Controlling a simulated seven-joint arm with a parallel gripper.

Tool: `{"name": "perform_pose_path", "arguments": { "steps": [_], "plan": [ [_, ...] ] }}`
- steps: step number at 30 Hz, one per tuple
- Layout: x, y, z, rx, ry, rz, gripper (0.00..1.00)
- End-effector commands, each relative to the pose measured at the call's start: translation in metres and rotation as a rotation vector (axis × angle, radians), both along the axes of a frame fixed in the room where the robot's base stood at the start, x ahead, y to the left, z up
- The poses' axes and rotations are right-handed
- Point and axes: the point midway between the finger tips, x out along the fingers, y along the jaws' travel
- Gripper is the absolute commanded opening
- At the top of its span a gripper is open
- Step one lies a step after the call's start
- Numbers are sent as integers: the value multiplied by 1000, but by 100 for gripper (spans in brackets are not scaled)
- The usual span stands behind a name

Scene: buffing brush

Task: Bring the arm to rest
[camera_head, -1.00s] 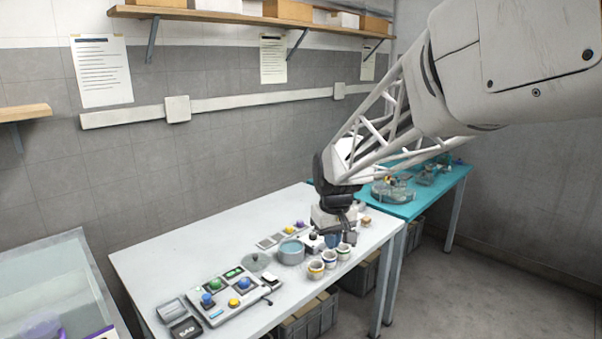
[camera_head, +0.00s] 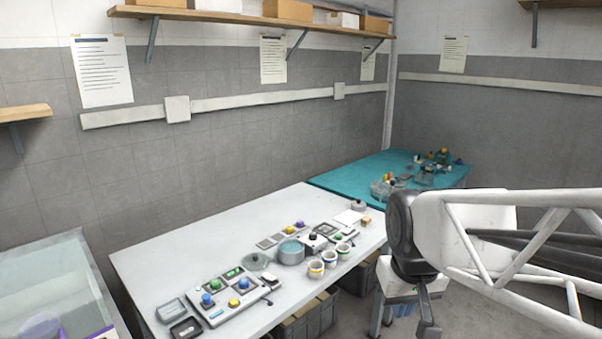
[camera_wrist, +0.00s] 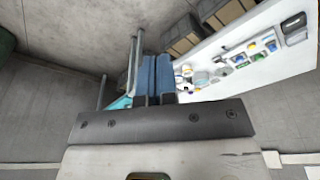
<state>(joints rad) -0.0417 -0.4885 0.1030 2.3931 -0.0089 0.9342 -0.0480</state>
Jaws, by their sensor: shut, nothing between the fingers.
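My gripper (camera_head: 427,318) hangs at the lower right of the head view, in front of the right end of the white table (camera_head: 165,255) and clear of it. Its fingers point down. In the wrist view my gripper (camera_wrist: 153,78) shows blue finger pads side by side with nothing between them. The gripper is shut and empty. My white lattice arm reaches in from the right edge of the head view.
The white table bears a button panel (camera_head: 235,299), a grey pot (camera_head: 291,252) and several small cups (camera_head: 316,268). A teal table (camera_head: 345,175) with glassware stands behind. Grey crates (camera_head: 310,318) sit under the white table. Bare floor lies at the right.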

Motion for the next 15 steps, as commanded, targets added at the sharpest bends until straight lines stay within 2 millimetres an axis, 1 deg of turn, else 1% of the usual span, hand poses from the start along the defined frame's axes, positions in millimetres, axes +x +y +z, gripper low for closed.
{"name": "perform_pose_path", "arguments": {
  "steps": [1, 6, 10, 15],
  "plan": [
    [-13, -3, -2, 2, -6, -15, 0],
    [-50, -12, -10, 7, -20, -63, 0],
    [-70, -16, -16, 11, -27, -92, 0],
    [-83, -18, -20, 13, -32, -110, 0]
  ]
}}
